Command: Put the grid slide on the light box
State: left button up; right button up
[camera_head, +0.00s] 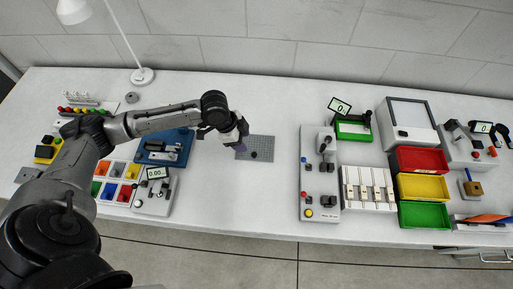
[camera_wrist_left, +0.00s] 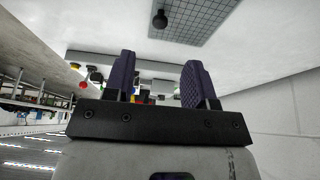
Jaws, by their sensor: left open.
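A grey gridded slide (camera_head: 262,146) with a small black knob lies flat on the white table, just right of my left gripper. It also shows at the top of the left wrist view (camera_wrist_left: 196,22), with the knob near its left part. My left gripper (camera_head: 223,139) is open and empty above the table. In the left wrist view its two purple fingers (camera_wrist_left: 160,78) stand apart with nothing clasped between them. The box with a pale, blank panel (camera_head: 408,112), which looks like the light box, stands at the back right. My right gripper is not in view.
Left of the slide are a blue tray (camera_head: 182,138), a small display device (camera_head: 155,190) and coloured bins. A panel with knobs (camera_head: 318,205), white modules (camera_head: 368,187) and red, yellow and green bins (camera_head: 424,187) stand on the right. The table around the slide is clear.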

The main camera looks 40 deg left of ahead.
aim_at(254, 154)
pick_arm(q)
jog(key=shift+b+x, duration=0.7)
jog(key=shift+x, duration=4.05)
jog(key=shift+s+a, duration=0.1)
jog(key=shift+c, duration=0.4)
grip_shut()
